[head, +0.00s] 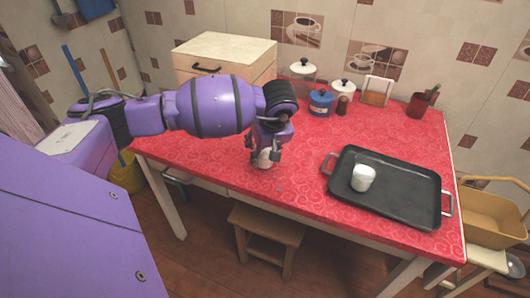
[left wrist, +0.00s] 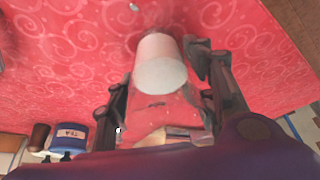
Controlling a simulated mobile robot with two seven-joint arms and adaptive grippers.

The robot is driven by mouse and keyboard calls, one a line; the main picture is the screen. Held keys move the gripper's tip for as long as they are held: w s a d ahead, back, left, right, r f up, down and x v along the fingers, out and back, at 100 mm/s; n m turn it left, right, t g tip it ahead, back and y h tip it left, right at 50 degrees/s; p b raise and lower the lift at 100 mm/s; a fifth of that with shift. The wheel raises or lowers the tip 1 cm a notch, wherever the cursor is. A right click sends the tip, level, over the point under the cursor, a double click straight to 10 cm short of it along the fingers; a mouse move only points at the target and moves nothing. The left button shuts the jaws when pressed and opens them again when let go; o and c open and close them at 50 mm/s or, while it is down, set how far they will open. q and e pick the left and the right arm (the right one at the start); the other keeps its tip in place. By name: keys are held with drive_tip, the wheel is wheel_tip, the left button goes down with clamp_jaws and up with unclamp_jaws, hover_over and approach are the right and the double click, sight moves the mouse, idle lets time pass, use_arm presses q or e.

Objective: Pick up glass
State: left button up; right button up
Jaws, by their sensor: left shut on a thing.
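A white, cup-like glass (left wrist: 160,62) is between the two fingers of my left gripper (left wrist: 158,68) in the left wrist view. In the head view my left gripper (head: 264,154) points down over the red table, shut on this glass (head: 264,159), which is mostly covered by the fingers. I cannot tell whether its base touches the cloth. My right gripper is not in view.
The red patterned table (head: 210,160) is clear around the gripper. At the back are a wooden drawer box (head: 222,55), a blue jar (head: 320,103), white-lidded jars (head: 302,72) and a dark red pot (head: 418,106). A wooden stool (head: 266,226) stands at the front edge.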

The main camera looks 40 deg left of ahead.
use_arm(q)
drive_tip(key=shift+r, duration=0.15)
drive_tip(key=shift+r, duration=1.05)
drive_tip(key=s+d+r, duration=0.5)
drive_tip(key=d+r, duration=0.5)
drive_tip(key=d, duration=0.3)
drive_tip(key=shift+r, duration=0.35)
